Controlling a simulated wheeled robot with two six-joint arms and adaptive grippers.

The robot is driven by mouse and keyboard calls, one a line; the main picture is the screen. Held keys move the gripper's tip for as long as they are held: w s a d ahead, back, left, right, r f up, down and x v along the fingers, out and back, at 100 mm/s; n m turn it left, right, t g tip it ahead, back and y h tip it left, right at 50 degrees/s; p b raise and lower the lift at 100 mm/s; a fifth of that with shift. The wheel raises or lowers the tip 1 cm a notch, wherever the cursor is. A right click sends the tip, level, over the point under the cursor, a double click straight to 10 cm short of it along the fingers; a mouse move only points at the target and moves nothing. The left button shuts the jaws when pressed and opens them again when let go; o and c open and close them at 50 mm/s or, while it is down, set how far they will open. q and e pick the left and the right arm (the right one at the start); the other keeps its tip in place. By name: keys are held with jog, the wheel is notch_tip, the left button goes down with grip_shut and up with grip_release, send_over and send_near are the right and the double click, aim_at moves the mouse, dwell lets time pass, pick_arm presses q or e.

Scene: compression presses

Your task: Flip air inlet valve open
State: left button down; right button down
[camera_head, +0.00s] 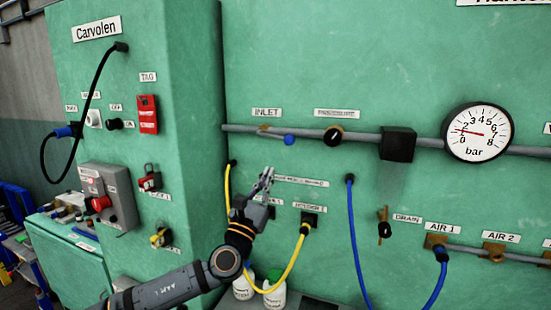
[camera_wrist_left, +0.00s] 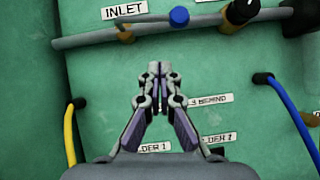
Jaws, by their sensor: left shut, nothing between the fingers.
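The air inlet valve has a blue-tipped handle (camera_head: 289,140) on the grey pipe below the INLET label (camera_head: 266,113). In the left wrist view the blue tip (camera_wrist_left: 179,16) is near the top, right of the INLET label (camera_wrist_left: 124,9), with a brass body (camera_wrist_left: 125,33) to its left. My left gripper (camera_head: 267,173) is shut and empty, below and left of the blue tip and apart from it. In the left wrist view its fingertips (camera_wrist_left: 157,70) meet below the pipe. My right gripper is not in view.
A pressure knob (camera_head: 333,135), a black block (camera_head: 397,144) and a round bar gauge (camera_head: 477,132) sit along the pipe to the right. Yellow cables (camera_head: 293,262) and a blue hose (camera_head: 355,240) hang near my left arm. White bottles (camera_head: 274,294) stand below.

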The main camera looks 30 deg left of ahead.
aim_at(276, 136)
pick_arm(q)
jog(key=w+r+p, duration=0.3)
jog(key=r+p, duration=0.1)
jog(key=r, duration=0.2)
jog(key=shift+w+p, duration=0.35)
jog(key=shift+p, duration=0.05)
